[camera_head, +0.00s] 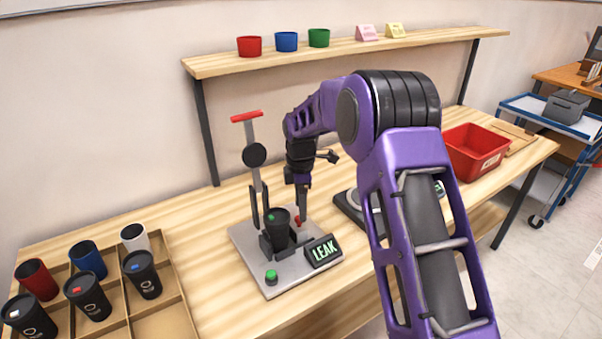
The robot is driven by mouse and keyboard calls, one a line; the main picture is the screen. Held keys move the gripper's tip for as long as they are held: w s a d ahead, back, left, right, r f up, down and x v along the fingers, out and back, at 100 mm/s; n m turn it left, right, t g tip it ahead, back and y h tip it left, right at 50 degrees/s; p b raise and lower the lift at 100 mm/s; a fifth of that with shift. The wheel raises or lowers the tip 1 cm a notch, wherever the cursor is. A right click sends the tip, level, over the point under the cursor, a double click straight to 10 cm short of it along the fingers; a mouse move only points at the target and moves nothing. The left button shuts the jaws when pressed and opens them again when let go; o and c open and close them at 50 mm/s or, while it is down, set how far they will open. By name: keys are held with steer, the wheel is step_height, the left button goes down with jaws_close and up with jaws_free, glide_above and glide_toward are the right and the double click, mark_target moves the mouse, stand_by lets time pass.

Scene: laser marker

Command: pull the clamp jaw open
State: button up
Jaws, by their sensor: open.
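A leak-test station with a grey base plate (249,246) stands on the table. A black cup (277,232) with a green mark stands upright on it, with dark clamp parts (265,245) around its lower part. A small red knob (297,221) shows at the right of the cup and may belong to the clamp jaw. My gripper (302,219) points down right at this knob, beside the cup. Its jaws are open. Whether a finger touches the knob, I cannot tell. The jaw itself is mostly hidden by cup and gripper.
The station has a lever with a red handle (247,116), a "LEAK" display (323,251) and a green button (271,277). A cup tray (177,293) is at left, a red bin (474,151) at right. A second dark device (350,207) is partly behind my arm.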

step_height(320, 180, up, 15)
steer(key=p, duration=0.1)
steer(key=shift+f, duration=0.2)
